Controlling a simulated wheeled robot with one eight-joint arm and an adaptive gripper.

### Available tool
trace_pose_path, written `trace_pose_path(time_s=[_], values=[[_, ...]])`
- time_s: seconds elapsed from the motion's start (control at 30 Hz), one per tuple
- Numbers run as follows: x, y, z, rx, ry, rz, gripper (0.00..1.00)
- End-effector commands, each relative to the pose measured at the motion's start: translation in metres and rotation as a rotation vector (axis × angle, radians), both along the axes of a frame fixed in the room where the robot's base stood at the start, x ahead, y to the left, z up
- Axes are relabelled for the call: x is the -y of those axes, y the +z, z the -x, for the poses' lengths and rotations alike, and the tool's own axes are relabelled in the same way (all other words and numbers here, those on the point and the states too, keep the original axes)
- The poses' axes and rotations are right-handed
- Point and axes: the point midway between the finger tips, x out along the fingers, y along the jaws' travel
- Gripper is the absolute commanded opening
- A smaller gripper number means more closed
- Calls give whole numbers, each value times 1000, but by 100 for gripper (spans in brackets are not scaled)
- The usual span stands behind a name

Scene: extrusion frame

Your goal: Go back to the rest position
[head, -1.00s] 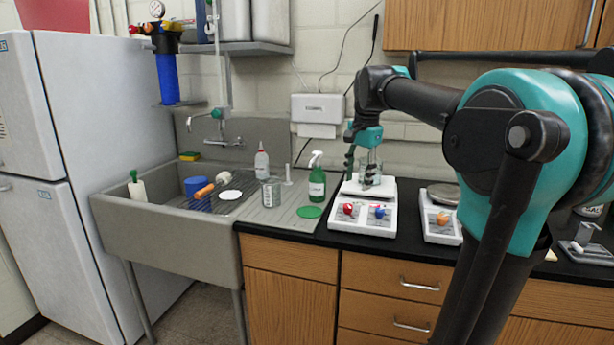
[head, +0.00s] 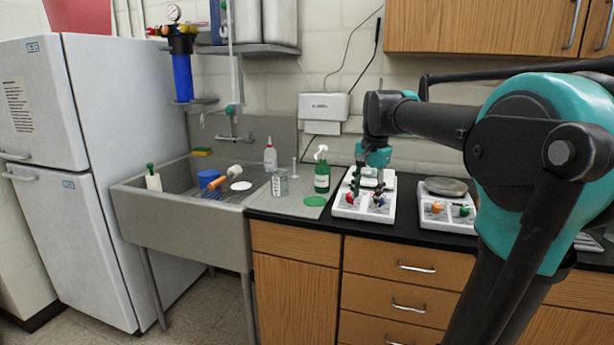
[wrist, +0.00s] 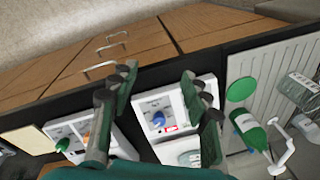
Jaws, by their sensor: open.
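My gripper (head: 367,188) hangs over the front part of the left white bench device in the head view. Its two dark-green fingers are apart with nothing between them. In the wrist view, the gripper (wrist: 158,78) shows spread fingers above the counter's front edge.
A second device (head: 447,222) with orange and green knobs stands to the right. Drawers are below; wall cabinets (head: 480,28) are above right.

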Motion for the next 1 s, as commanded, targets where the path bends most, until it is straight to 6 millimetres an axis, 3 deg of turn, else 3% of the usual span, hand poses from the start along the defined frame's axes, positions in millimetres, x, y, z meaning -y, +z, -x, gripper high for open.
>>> trace_pose_path(time_s=[0.27,0.37,0.6,0.7,0.83,1.0], values=[[7,-65,26,54,156,36,47],[10,-100,44,83,243,59,47],[21,-207,120,171,527,151,47],[24,-241,152,199,625,190,47],[26,-268,181,223,715,228,47],[27,-280,196,234,759,248,47]])
